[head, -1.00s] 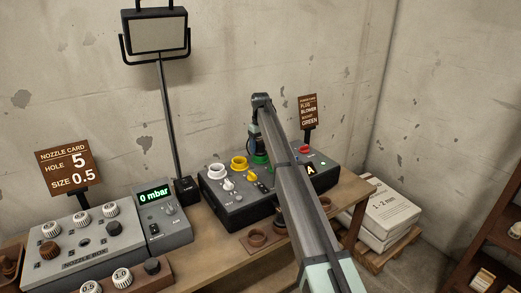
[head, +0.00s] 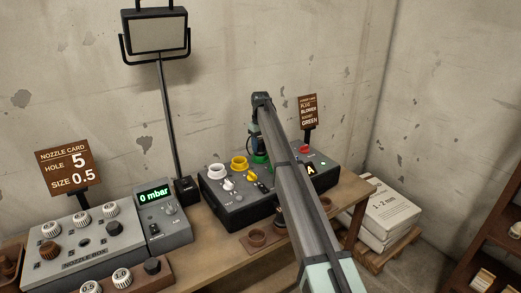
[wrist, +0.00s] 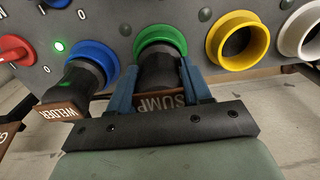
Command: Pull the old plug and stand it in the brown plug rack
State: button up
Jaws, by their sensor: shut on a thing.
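The old plug (wrist: 158,72), black with a brown tag reading SUMP, sits at the green socket (wrist: 161,38). The plug's nose is within the green ring; I cannot tell how deep. My gripper (wrist: 160,85) is shut on this plug, with a blue finger on each side of it. In the head view my gripper (head: 259,146) is over the green socket (head: 261,158), partly hidden by my arm. The brown plug rack (head: 262,247) lies on the bench in front of the socket box, with round cups; my arm hides its right part.
A plug tagged WELDER (wrist: 80,80) stands in the blue socket, close beside my left finger. Yellow (wrist: 238,40) and white (wrist: 299,32) sockets are empty at the right. A sign (head: 308,110) stands behind the box. A nozzle box (head: 80,250) is at the left.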

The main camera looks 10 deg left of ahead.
aim_at(261, 139)
jog(key=shift+r, duration=2.2)
